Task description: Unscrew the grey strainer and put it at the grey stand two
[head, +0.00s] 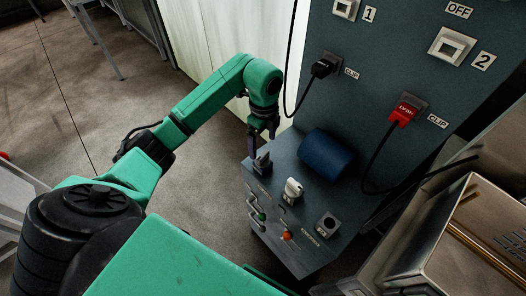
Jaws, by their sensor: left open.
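My left gripper (258,138) points down at the left edge of the dark grey machine (350,150), with its jaws open. It is just above a small dark grey knob-like part (262,162); I cannot tell whether they touch. A whitish knob-like part (292,188) stands to the right on the sloped panel. I cannot tell for sure which part is the grey strainer. A pale square fitting (452,46) sits beside a label "2" (483,61) on the upright panel, and a similar fitting (345,8) beside "1". My right gripper is out of view.
A blue roller (327,155) lies behind the knobs. A black plug (325,66) and a red plug (402,113) trail cables on the panel. An orange-red knob (286,235) is at the front. A metal box (470,235) stands at right. Open floor (200,200) lies left.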

